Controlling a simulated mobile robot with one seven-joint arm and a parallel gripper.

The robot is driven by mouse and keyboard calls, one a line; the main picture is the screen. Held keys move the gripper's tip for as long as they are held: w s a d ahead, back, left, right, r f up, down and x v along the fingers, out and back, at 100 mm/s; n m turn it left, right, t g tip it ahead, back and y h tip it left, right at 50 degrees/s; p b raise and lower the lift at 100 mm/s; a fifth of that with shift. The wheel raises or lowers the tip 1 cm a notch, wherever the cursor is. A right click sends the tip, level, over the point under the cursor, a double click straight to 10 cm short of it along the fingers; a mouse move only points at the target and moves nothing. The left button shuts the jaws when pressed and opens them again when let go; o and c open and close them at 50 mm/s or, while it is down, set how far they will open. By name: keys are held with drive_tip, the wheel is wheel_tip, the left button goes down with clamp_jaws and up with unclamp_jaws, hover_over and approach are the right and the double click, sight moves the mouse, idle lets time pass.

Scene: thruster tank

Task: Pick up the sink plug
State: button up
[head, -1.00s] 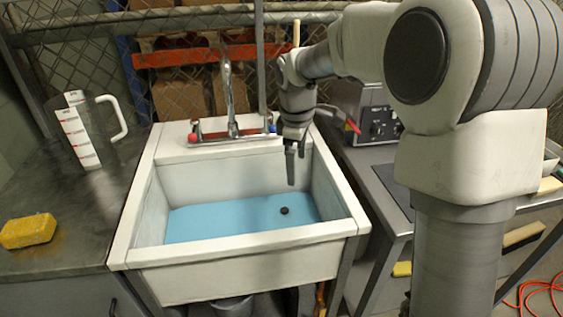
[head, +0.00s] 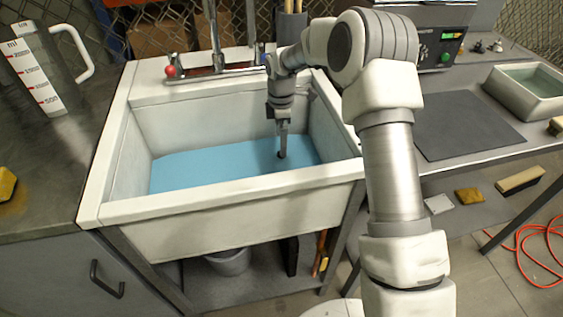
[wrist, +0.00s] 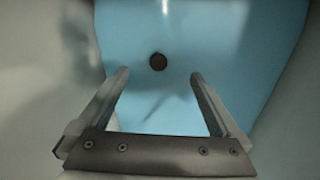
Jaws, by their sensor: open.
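The sink plug is a small dark round disc (wrist: 158,62) on the blue bottom of the white sink (head: 250,192). In the head view the plug (head: 281,155) shows as a dark spot just below my fingertips. My gripper (head: 282,148) points down into the sink and is open, with nothing between its fingers. In the wrist view my gripper (wrist: 160,78) has its two fingers wide apart, with the plug ahead of and between the fingertips. I cannot tell the exact gap between fingertips and plug.
The sink walls stand close around my gripper. The faucet (head: 216,45) rises at the sink's back. A measuring jug (head: 42,70) and a yellow sponge (head: 6,184) are on the left counter. A dark mat (head: 465,125) and a basin (head: 525,90) are on the right table.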

wheel_tip(320, 180, down, 7)
drive_tip(key=b, duration=0.2)
drive_tip(key=shift+w+r+b, duration=0.1)
drive_tip(key=shift+b, duration=0.25)
drive_tip(key=c, duration=1)
drive_tip(key=shift+r, duration=0.1)
